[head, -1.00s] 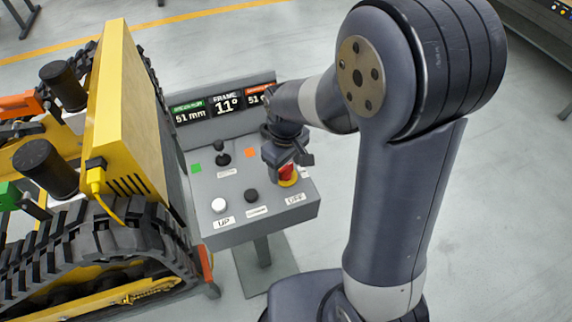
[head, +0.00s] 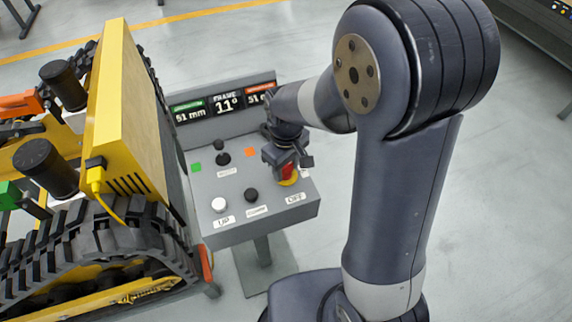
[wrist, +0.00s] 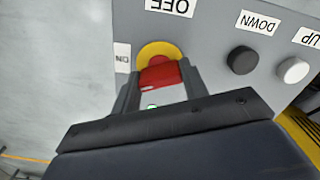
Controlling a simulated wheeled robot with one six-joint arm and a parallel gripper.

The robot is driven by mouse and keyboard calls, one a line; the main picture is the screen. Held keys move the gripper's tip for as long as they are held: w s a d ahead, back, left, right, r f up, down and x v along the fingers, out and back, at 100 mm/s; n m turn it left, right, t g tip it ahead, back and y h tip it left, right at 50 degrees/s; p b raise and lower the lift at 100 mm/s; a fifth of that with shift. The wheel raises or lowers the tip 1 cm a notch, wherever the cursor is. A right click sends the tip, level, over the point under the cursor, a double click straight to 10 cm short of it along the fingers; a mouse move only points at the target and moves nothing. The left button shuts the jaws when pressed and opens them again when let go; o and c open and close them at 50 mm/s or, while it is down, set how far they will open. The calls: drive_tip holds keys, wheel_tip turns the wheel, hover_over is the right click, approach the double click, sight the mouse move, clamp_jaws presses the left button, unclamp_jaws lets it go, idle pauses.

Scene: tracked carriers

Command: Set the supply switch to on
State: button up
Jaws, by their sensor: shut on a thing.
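The supply switch is a red handle (wrist: 160,76) on a round yellow base (wrist: 158,49), on the sloped grey panel. In the head view the red handle (head: 288,171) shows at the panel's right side, partly hidden by my gripper (head: 286,162). In the wrist view my gripper (wrist: 160,82) has one finger on each side of the red handle and is shut on it. The OFF label (wrist: 170,6) and the ON label (wrist: 122,57) lie beside the yellow base. I cannot tell which label the handle points at.
The panel has a black button (head: 251,195), a white button (head: 219,204) and a black joystick (head: 220,156). A display (head: 226,102) stands behind them. A yellow tracked carrier (head: 130,120) stands close on the left. The floor to the right is clear.

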sight(286, 166)
drive_tip(key=m+b, duration=0.1)
drive_tip(key=m, duration=0.4)
idle(0.4)
drive_tip(key=o, duration=1)
wheel_tip(286, 166, up, 11)
drive_tip(key=shift+f, duration=0.1)
drive_tip(key=shift+f, duration=0.15)
